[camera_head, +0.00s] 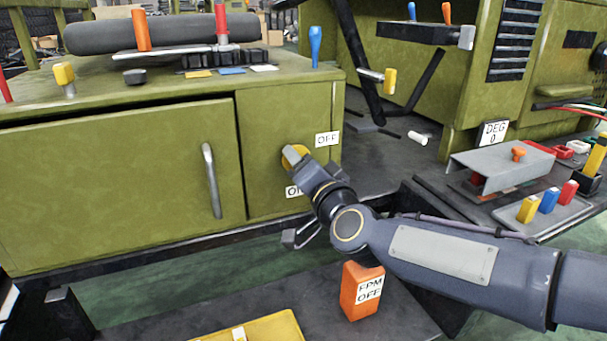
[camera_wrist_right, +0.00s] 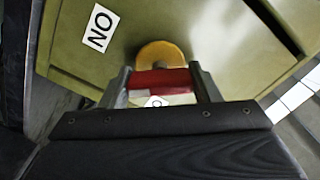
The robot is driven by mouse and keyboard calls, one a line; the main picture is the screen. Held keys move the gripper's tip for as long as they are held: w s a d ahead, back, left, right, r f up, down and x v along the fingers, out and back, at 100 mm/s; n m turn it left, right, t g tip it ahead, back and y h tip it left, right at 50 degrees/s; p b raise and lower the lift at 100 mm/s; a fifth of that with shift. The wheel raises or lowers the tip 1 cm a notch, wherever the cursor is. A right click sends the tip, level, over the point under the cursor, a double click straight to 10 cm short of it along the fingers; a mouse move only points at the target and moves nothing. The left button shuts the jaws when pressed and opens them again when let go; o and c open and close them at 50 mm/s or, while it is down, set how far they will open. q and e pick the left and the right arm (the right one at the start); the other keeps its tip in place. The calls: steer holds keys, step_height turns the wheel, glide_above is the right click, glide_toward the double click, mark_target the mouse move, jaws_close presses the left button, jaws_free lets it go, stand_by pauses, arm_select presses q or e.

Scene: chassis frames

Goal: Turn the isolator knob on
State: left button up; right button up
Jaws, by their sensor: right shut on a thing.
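The isolator knob has a round yellow disc (camera_head: 292,154) on the front of the green cabinet (camera_head: 280,120). In the right wrist view the yellow disc (camera_wrist_right: 160,50) shows behind a red handle (camera_wrist_right: 165,78). My right gripper (camera_wrist_right: 162,85) is shut on this red handle, one finger at each end. In the head view my right gripper (camera_head: 303,162) covers most of the knob. An OFF label (camera_head: 327,139) is above right of the knob. My left gripper is not in view.
A cabinet door handle (camera_head: 211,180) stands out left of the knob. An orange block (camera_head: 361,290) marked FPM OFF stands below my right forearm. A grey bracket (camera_head: 500,165) and a tray of coloured pieces (camera_head: 556,218) lie to the right. Levers stand on the cabinet top.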

arm_select(q)
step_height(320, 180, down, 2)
steer(key=shift+b, duration=0.8)
arm_select(e)
steer(key=m, duration=0.3)
steer(key=shift+f+m, duration=0.15)
steer(key=shift+m, duration=0.25)
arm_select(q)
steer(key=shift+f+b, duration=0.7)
arm_select(e)
steer(key=shift+m, duration=1.9)
steer(key=o, duration=1)
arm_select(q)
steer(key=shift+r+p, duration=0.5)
arm_select(e)
steer(key=v, duration=0.7)
steer(key=shift+s+d, duration=0.15)
steer(key=shift+s, duration=0.25)
